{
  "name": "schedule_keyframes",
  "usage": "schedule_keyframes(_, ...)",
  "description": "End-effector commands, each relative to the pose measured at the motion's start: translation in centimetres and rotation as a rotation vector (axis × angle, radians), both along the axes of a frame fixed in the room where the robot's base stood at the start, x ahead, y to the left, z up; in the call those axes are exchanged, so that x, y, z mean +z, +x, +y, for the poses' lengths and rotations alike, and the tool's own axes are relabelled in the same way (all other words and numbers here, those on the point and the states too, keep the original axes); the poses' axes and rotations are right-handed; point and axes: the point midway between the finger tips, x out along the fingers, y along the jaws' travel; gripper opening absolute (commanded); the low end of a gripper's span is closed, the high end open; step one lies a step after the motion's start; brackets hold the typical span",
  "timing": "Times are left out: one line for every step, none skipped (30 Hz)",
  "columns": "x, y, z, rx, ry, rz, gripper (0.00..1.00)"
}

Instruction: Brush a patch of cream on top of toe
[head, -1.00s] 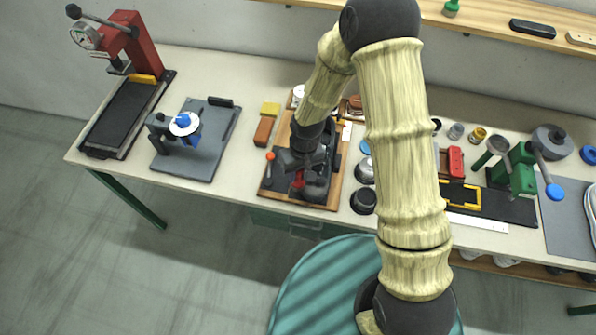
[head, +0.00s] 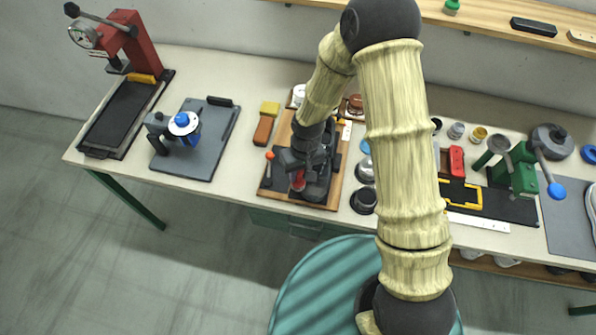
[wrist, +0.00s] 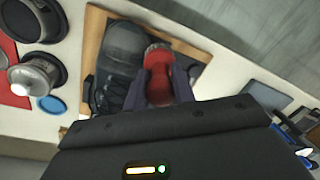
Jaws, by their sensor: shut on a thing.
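A black shoe (head: 316,188) lies on a dark mat on the wooden board (head: 336,201), partly hidden by my arm. In the wrist view the shoe's rounded toe (wrist: 124,42) points to the top of the picture. My gripper (wrist: 161,88) is shut on a red-handled brush (wrist: 159,76), which also shows in the head view (head: 298,181). The brush is beside the toe, on its right in the wrist view. A pale rim shows at the brush's far end; I cannot tell whether it touches the shoe. No cream patch is clearly visible on the toe.
Dark round tins (head: 363,200) stand just right of the board, near a blue lid (wrist: 50,104). An orange-tipped tool (head: 269,165) lies on the board's left side.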

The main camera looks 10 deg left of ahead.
Motion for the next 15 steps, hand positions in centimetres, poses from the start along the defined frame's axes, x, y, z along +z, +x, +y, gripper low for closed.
schedule_keyframes(0.0, 0.0, -0.6, -0.004, -0.006, 0.003, 0.03)
schedule_keyframes(0.0, -0.1, -0.9, -0.005, -0.006, 0.004, 0.03)
schedule_keyframes(0.0, -0.1, -1.2, -0.005, -0.006, 0.004, 0.03)
schedule_keyframes(0.0, -0.1, -1.5, -0.005, -0.007, 0.004, 0.03)
schedule_keyframes(0.0, -0.1, -1.7, -0.005, -0.007, 0.004, 0.03)
schedule_keyframes(0.0, -0.1, -2.0, -0.005, -0.008, 0.004, 0.03)
schedule_keyframes(0.0, -0.2, -2.3, -0.006, -0.008, 0.004, 0.03)
schedule_keyframes(0.0, -0.2, -2.5, -0.008, -0.008, 0.005, 0.03)
schedule_keyframes(0.0, -0.2, -2.8, -0.009, -0.007, 0.004, 0.03)
schedule_keyframes(0.0, -0.2, -2.9, -0.009, -0.007, 0.004, 0.03)
schedule_keyframes(0.0, -0.2, -3.1, -0.009, -0.007, 0.004, 0.03)
schedule_keyframes(0.0, -0.2, -3.1, -0.009, -0.007, 0.004, 0.03)
schedule_keyframes(0.0, -0.2, -3.2, -0.008, -0.007, 0.003, 0.03)
schedule_keyframes(0.0, -0.2, -3.1, -0.007, -0.007, 0.004, 0.03)
schedule_keyframes(0.0, -0.2, -3.1, -0.006, -0.008, 0.003, 0.03)
